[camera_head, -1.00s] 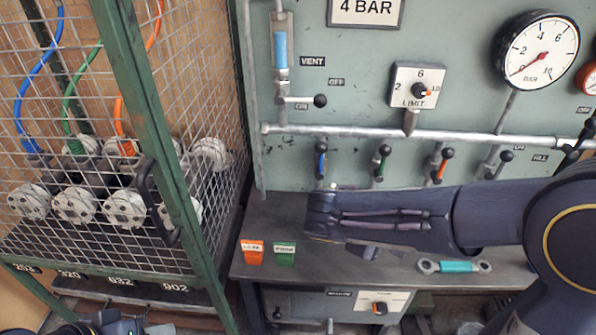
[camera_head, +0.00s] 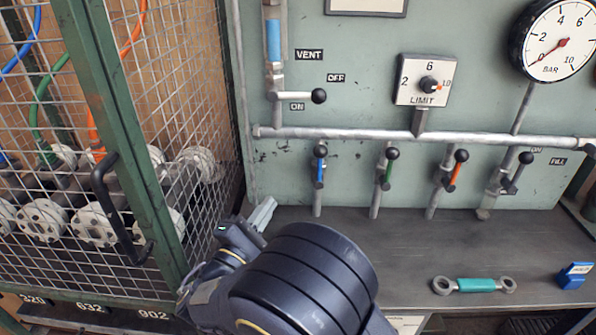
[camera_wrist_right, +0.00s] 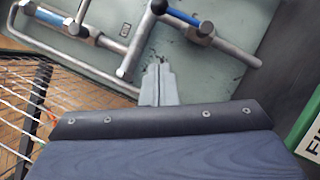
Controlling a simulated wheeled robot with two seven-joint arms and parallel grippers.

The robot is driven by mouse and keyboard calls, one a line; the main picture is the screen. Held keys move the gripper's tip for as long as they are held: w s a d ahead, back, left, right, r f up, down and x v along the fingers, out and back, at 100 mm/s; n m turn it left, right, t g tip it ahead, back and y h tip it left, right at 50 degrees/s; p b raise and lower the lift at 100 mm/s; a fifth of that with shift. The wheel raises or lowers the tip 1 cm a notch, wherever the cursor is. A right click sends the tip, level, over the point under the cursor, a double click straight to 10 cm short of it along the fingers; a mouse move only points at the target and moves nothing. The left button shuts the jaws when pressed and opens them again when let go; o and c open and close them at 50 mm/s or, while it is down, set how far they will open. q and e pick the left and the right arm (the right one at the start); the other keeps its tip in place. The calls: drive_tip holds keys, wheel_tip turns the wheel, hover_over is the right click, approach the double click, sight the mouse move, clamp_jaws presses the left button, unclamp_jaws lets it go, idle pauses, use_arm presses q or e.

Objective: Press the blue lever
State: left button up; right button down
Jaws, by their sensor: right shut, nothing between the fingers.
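The blue lever (camera_head: 319,170) has a black ball knob and hangs below the horizontal pipe, leftmost in a row of levers on the panel. It also shows at the top of the right wrist view (camera_wrist_right: 183,16). My right gripper (camera_head: 265,211) is shut and empty, its tips below and left of the blue lever, apart from it, near the panel's lower left edge. In the right wrist view its shut fingers (camera_wrist_right: 159,80) point toward the panel, with the lever up and right of them. My left gripper is not in view.
The green lever (camera_head: 387,172), orange lever (camera_head: 455,172) and a black-knobbed lever (camera_head: 518,172) stand to the right. The wire cage (camera_head: 120,150) is close on the left. The VENT lever (camera_head: 298,96) is above.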

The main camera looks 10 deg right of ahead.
sight(319, 166)
drive_tip(key=s+d+r+b+x, duration=0.1)
drive_tip(key=d+x, duration=0.1)
drive_tip(key=x, duration=1)
drive_tip(key=shift+d+r+b, duration=0.2)
drive_tip(key=shift+d+b, duration=0.05)
drive_tip(key=shift+b, duration=0.1)
